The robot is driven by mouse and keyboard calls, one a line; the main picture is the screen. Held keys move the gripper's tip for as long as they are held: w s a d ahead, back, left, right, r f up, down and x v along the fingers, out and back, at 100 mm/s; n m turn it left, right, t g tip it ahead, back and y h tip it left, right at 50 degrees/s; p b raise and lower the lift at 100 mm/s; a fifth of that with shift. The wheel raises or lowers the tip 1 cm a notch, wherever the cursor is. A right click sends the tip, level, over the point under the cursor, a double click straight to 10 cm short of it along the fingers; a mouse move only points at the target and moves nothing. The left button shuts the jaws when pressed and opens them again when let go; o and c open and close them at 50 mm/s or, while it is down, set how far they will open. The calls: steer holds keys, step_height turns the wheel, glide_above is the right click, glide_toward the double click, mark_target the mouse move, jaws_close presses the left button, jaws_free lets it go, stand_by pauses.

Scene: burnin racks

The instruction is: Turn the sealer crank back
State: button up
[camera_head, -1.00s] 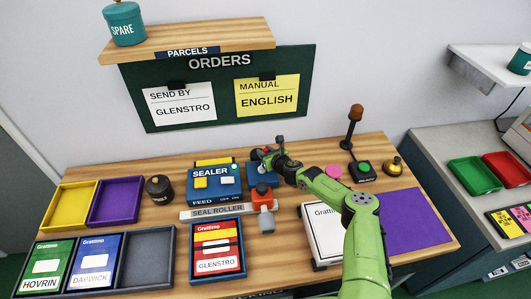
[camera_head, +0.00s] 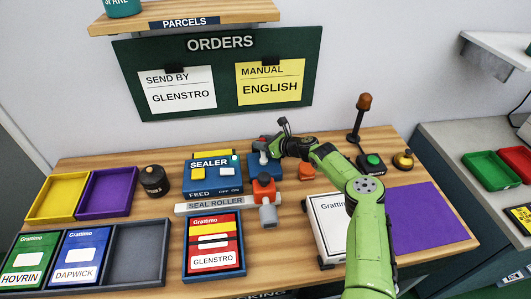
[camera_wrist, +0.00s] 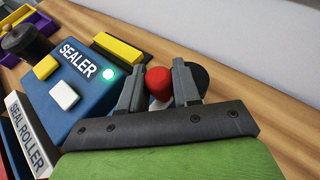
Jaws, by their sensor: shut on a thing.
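The sealer (camera_head: 212,182) is a blue box on the wooden bench, with yellow and white buttons and a lit green lamp; it also shows in the wrist view (camera_wrist: 62,112). The crank's red knob (camera_wrist: 158,83) sits between the two grey fingers of my gripper (camera_wrist: 157,88), which is shut on it. A dark round part lies behind the knob. In the head view my gripper (camera_head: 264,146) is at the sealer's back right corner, above a small blue block (camera_head: 264,169). The crank arm is mostly hidden by my gripper.
A lamp post (camera_head: 358,120) stands at the back right.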

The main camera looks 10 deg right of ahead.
steer(key=shift+a+f+n+g+y+b, duration=0.1)
steer(key=shift+a+n+g+y+b, duration=0.25)
steer(key=shift+b, duration=0.8)
steer(key=shift+a+n+g+y+b, duration=0.15)
steer(key=shift+n+g+y+b, duration=0.4)
steer(key=shift+b, duration=0.55)
steer(key=shift+a+n+g+y+b, duration=0.3)
steer(key=shift+n+g+b, duration=0.25)
steer(key=shift+b, duration=0.65)
steer(key=o, duration=1)
steer(key=shift+s+d+r, duration=0.25)
steer(key=shift+d+r, duration=0.1)
steer(key=shift+d, duration=0.15)
steer(key=p+v, duration=0.3)
steer(key=v, duration=1.1)
steer(key=shift+s+d+r, duration=0.15)
steer(key=shift+s+r, duration=0.05)
steer(key=shift+s, duration=0.05)
